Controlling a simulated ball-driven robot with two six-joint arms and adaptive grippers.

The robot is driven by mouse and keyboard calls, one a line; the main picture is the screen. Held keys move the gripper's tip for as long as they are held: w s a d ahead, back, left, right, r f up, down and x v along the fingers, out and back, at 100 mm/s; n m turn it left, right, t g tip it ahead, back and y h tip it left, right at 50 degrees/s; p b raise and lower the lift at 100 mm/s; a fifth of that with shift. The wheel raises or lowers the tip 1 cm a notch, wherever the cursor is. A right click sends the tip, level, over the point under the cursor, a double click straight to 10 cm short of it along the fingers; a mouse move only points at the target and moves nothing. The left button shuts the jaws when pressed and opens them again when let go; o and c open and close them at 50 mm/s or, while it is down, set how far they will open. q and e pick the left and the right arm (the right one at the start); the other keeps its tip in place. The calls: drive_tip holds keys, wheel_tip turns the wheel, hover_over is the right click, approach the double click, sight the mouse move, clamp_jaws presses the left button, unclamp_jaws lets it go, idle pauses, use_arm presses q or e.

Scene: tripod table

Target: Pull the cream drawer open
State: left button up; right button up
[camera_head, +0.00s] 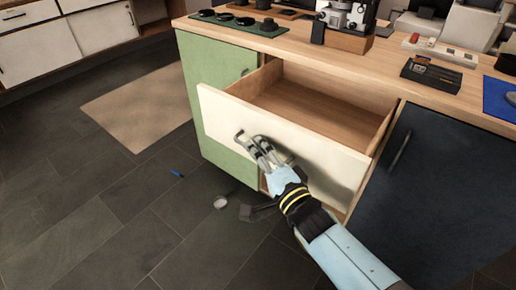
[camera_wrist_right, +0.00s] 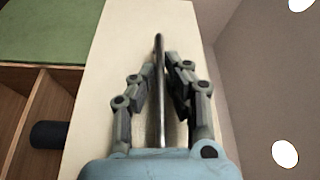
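The cream drawer (camera_head: 225,113) stands well out of the wooden-topped counter in the head view, and its bare wooden inside (camera_head: 305,108) shows empty. My right gripper (camera_head: 254,146) is at the drawer's front. In the wrist view its two fingers (camera_wrist_right: 160,75) lie on either side of the thin dark bar handle (camera_wrist_right: 158,125), closed in close around it. The cream front (camera_wrist_right: 122,35) fills the middle of that view. The lower right of the drawer front is partly hidden by my right arm. My left gripper is not in view.
A green cabinet door (camera_head: 217,75) is left of the drawer, a dark blue door (camera_head: 430,180) right. Machines and small items stand on the countertop (camera_head: 330,55). A small blue item (camera_head: 177,173) and a pale round item (camera_head: 220,202) lie on the floor. The left floor is mostly clear.

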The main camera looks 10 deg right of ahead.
drive_tip(key=o, duration=0.4)
drive_tip(key=v, duration=1.2)
drive_tip(key=s+d+f+n+g+h, duration=0.2)
drive_tip(key=s+d+f+g, duration=0.35)
drive_tip(key=s+f, duration=0.55)
drive_tip(key=s+d+f+n+g+h, duration=0.3)
drive_tip(key=s+d+f, duration=0.35)
drive_tip(key=f, duration=0.85)
drive_tip(key=s+d+f+n+g, duration=0.1)
drive_tip(key=s+f+n+g, duration=0.1)
drive_tip(key=s, duration=0.5)
drive_tip(key=s+d+f+n+g, duration=0.1)
drive_tip(key=s+f+n+g, duration=0.2)
drive_tip(key=s, duration=0.4)
drive_tip(key=s+d+f+n+g+h, duration=0.1)
drive_tip(key=s+d+f+n+g, duration=0.1)
drive_tip(key=s, duration=0.6)
drive_tip(key=shift+f+n+g, duration=0.6)
drive_tip(key=shift+f+g, duration=0.2)
drive_tip(key=shift+g, duration=0.15)
